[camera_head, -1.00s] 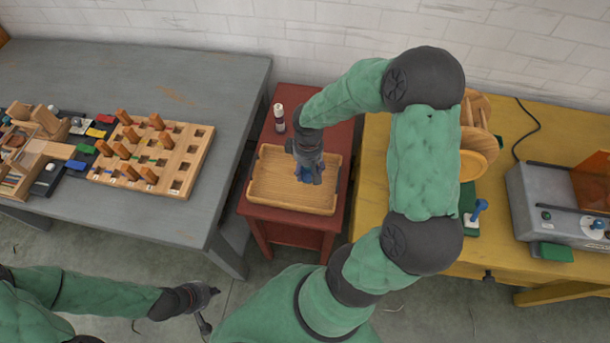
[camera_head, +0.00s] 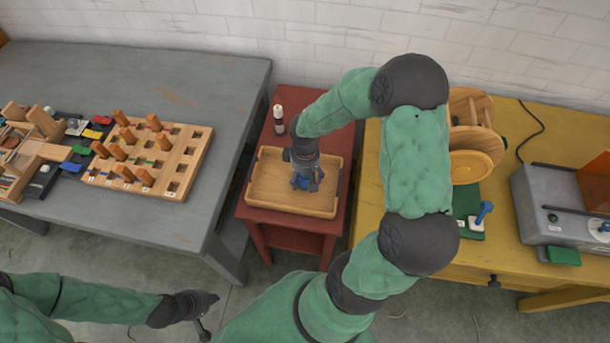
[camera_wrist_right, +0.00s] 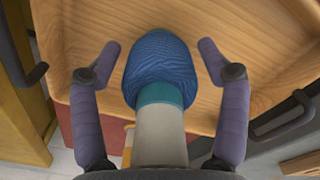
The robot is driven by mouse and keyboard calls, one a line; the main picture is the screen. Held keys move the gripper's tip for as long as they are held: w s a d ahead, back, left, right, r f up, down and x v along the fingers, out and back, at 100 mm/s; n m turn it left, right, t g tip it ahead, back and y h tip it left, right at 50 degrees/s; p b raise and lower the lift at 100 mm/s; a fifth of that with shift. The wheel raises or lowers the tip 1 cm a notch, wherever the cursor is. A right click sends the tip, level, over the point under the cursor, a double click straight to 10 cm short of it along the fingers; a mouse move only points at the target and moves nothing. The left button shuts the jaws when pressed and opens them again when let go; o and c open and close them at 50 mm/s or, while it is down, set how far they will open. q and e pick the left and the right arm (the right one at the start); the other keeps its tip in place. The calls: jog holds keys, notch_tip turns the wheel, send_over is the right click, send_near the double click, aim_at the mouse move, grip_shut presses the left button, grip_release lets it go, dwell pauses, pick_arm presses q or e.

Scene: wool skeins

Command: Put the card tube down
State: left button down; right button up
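The card tube (camera_wrist_right: 158,136) is pale, with a teal band and blue wool wound around its far part (camera_wrist_right: 160,62). My right gripper (camera_wrist_right: 158,62) is open around it, with a gap between each finger and the wool. In the head view my right gripper (camera_head: 307,178) points down over the wooden tray (camera_head: 268,200), where a bit of blue shows between the fingers. I cannot tell if the tube touches the tray floor. My left gripper (camera_head: 210,315) is open and empty over the floor, at the lower left.
The tray sits on a small red table (camera_head: 262,222). A small white bottle (camera_head: 278,112) stands behind the tray. A grey table (camera_head: 180,90) at left bears a pegboard (camera_head: 190,160). A yellow table (camera_head: 370,190) at right bears a wooden winder (camera_head: 470,165) and a grey machine (camera_head: 535,205).

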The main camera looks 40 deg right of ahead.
dwell(0.3)
notch_tip(320, 180, up, 11)
jog(key=p, duration=0.4)
jog(key=shift+f+p, duration=0.15)
jog(key=shift+p, duration=0.25)
jog(key=shift+r, duration=0.8)
jog(key=shift+s, duration=0.1)
